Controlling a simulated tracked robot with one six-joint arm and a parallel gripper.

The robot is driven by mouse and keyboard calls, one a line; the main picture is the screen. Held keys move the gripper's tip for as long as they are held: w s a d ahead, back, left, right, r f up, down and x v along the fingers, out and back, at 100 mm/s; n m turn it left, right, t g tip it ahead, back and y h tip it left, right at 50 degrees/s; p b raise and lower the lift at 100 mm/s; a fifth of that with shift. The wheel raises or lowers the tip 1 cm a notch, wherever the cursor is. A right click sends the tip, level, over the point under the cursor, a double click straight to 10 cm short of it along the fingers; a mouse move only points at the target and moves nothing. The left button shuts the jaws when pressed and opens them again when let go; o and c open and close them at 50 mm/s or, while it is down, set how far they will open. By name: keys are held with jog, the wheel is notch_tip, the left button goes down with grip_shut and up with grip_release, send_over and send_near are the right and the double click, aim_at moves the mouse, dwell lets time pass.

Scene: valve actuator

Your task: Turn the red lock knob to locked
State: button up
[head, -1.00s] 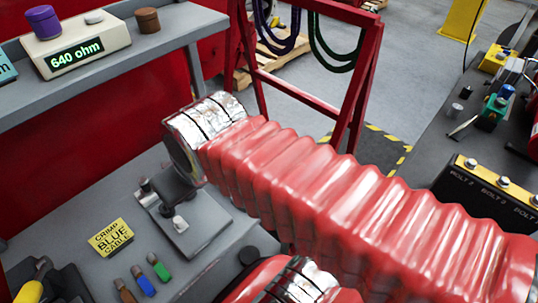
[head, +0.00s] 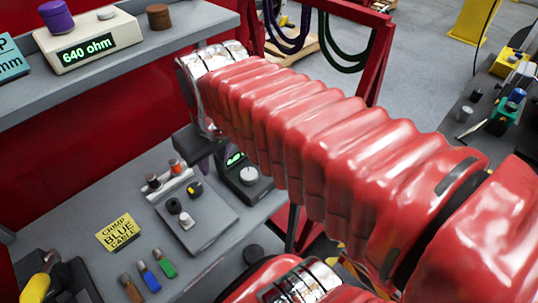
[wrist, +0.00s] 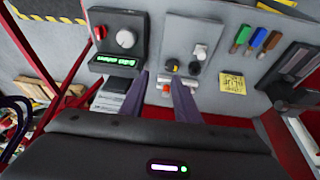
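A small red knob (wrist: 100,31) sits at the corner of a dark box with a white dial (wrist: 125,38) and a green display (wrist: 118,61) in the wrist view. Its setting is too small to read. The same dark box (head: 240,185) shows in the head view, partly behind my gripper, with the red knob hidden. My gripper (wrist: 160,76) is above the bench, its two fingers apart with nothing between them. The dark box lies left of the fingers in the wrist view, not touched. In the head view my gripper (head: 200,146) is partly hidden.
A grey panel (head: 215,213) beside the box carries small knobs and a red-topped cylinder (head: 175,165). A shelf (head: 140,60) with an ohmmeter overhangs behind. A red frame (head: 378,55) stands beyond.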

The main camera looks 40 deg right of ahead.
jog(key=w+d+f+g, duration=0.1)
jog(key=d+g, duration=0.3)
jog(key=d, duration=1.3)
jog(key=shift+w+d+f+y, duration=0.15)
jog(key=shift+w+d+y, duration=0.2)
jog(key=shift+w, duration=0.3)
jog(key=shift+f, duration=0.1)
notch_tip(320, 180, down, 14)
jog(key=shift+r, duration=0.2)
grip_shut()
